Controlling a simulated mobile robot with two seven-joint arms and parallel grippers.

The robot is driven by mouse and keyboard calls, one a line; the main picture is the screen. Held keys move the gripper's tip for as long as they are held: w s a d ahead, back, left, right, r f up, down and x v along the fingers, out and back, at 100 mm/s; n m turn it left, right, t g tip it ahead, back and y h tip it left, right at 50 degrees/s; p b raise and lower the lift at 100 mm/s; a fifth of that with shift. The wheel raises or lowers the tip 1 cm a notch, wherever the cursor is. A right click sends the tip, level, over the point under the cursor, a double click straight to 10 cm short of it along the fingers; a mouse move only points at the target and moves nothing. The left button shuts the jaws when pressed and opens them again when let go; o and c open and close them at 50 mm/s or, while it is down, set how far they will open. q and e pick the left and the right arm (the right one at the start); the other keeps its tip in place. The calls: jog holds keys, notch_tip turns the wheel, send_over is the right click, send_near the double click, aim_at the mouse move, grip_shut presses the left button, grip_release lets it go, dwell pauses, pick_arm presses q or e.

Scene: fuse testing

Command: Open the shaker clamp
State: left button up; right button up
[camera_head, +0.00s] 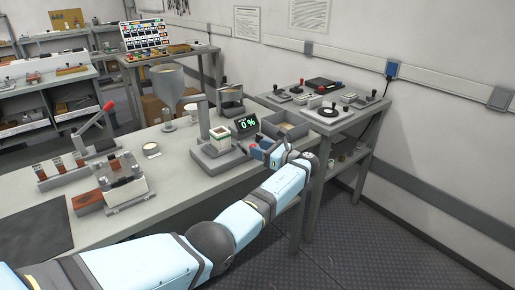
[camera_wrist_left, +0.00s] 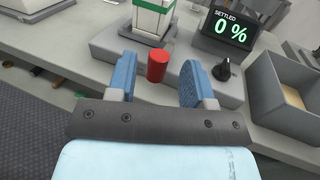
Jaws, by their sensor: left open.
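The shaker (camera_head: 219,156) stands on the bench, a grey base with a post and a white-and-green box (camera_head: 219,137) on it. The box also shows at the top of the left wrist view (camera_wrist_left: 152,18). A red cylindrical knob (camera_wrist_left: 157,67) stands at the shaker's front edge; I cannot tell how it joins the clamp. My left gripper (camera_head: 262,147) is at the shaker's right front side. In the left wrist view its blue fingers (camera_wrist_left: 157,78) are open, with the knob between and slightly beyond them, apparently untouched. My right gripper is out of view.
A display reading "SETTLED 0 %" (camera_wrist_left: 231,30) and a black dial (camera_wrist_left: 224,69) are right of the knob. An open grey bin (camera_wrist_left: 291,92) stands further right. A hopper (camera_head: 168,84) and a red-handled lever press (camera_head: 93,128) stand left on the bench.

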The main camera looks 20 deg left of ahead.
pick_arm(q)
jog(key=v, duration=1.2)
jog(key=shift+d, duration=0.2)
